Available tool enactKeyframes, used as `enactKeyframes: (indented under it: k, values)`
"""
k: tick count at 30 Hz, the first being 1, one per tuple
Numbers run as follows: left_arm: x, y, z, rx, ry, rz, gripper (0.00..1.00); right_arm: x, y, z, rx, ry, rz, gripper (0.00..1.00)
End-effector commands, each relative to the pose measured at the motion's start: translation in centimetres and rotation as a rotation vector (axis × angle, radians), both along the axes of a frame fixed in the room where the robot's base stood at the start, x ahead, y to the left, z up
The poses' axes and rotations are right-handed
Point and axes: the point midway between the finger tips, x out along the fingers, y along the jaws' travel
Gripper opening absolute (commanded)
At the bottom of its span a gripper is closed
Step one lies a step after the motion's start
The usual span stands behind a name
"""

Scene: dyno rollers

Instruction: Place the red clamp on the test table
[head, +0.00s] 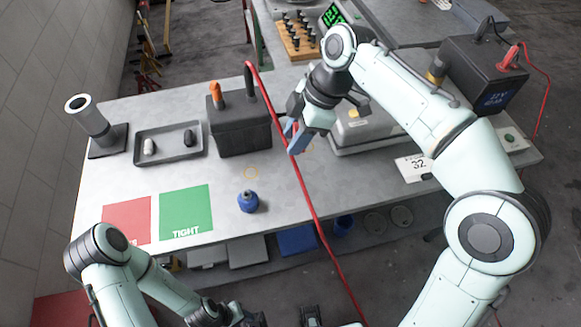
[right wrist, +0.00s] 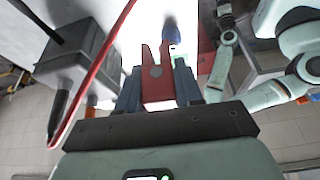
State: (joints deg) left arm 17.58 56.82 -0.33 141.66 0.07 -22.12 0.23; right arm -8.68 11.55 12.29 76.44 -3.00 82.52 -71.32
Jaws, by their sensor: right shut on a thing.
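The red clamp (right wrist: 157,82) shows in the right wrist view, between the blue fingers of my right gripper (right wrist: 157,92), which is shut on it. Its two prongs point away from the palm. In the head view my right gripper (head: 299,137) hangs over the test table (head: 225,170), right of the black battery (head: 240,125); the clamp is mostly hidden there by the fingers. My left arm comes in at the bottom left, and its gripper is at the bottom edge, too cut off to read.
A red cable (head: 318,215) runs past my right gripper. A blue knob-like object (head: 248,201), a green mat (head: 186,211), a red mat (head: 127,219) and a grey tray (head: 168,156) lie on the table. A black box (head: 484,75) stands at the right. Bare tabletop lies around the blue object.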

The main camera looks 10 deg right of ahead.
Motion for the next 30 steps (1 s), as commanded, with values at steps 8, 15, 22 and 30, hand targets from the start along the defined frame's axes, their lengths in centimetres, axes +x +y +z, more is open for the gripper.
enactKeyframes:
  k: [8,15,22,30]
  values:
    - [-0.7,0.0,-1.4,-0.001,0.009,0.000,0.43,-0.7,0.2,-3.5,-0.003,0.008,0.065,0.05]
    - [-1.1,0.0,-2.6,0.000,0.013,0.000,0.43,-0.7,0.2,-10.0,-0.004,0.008,0.063,0.05]
    - [-1.3,0.0,-3.2,0.000,0.015,0.000,0.43,-0.7,0.2,-14.3,-0.004,0.005,0.062,0.05]
    - [-1.3,0.0,-3.5,0.000,0.016,0.000,0.43,-0.7,0.2,-17.2,-0.004,0.006,0.062,0.05]
